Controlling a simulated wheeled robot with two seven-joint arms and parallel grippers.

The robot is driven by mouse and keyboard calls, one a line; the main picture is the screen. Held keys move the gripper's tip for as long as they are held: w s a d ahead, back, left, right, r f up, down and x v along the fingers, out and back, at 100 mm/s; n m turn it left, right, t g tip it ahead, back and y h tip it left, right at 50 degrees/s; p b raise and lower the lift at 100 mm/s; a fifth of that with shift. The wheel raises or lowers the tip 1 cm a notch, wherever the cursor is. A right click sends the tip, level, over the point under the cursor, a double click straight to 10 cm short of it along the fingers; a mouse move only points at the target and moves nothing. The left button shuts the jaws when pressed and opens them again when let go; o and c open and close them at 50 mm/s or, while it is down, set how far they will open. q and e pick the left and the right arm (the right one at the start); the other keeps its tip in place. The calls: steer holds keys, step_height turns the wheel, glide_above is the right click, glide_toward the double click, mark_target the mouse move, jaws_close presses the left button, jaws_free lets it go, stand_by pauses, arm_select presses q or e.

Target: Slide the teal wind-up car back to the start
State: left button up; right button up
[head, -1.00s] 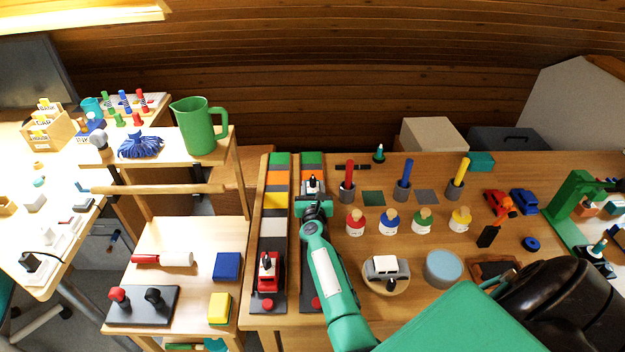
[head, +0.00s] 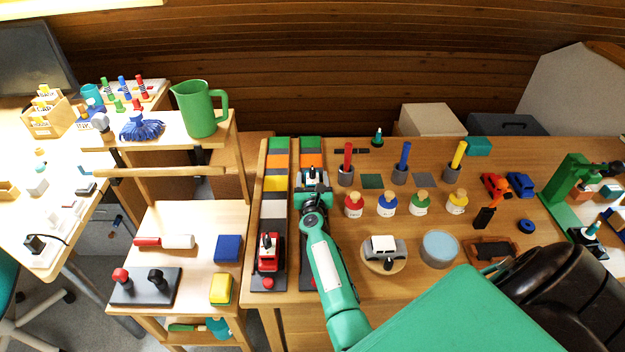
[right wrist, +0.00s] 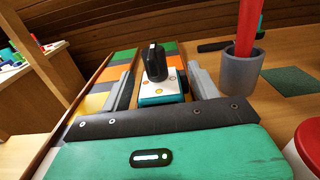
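The teal wind-up car (right wrist: 162,88) has a white top and a black knob. It sits on the right-hand track of two, toward the far, coloured end; in the head view only its top (head: 311,173) shows past my gripper. My right gripper (right wrist: 160,90) is open, with one grey finger on each side of the car. A gap shows between each finger and the car's sides. My left gripper is not in view.
A red car (head: 268,254) stands at the near end of the left-hand track (head: 273,207). A grey cup with a red stick (head: 347,172) stands close to the right of the gripper.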

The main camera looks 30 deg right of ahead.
mark_target(312, 169)
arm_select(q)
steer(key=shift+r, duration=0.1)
arm_select(e)
steer(key=shift+r, duration=0.1)
steer(key=shift+r+p, duration=0.3)
steer(key=shift+p, duration=0.05)
step_height(312, 169, up, 3)
steer(key=p, duration=0.3)
steer(key=shift+r, duration=0.15)
arm_select(q)
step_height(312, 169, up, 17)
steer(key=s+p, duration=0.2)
steer(key=p, duration=1.2)
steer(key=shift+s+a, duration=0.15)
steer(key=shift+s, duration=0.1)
arm_select(e)
step_height(312, 169, up, 16)
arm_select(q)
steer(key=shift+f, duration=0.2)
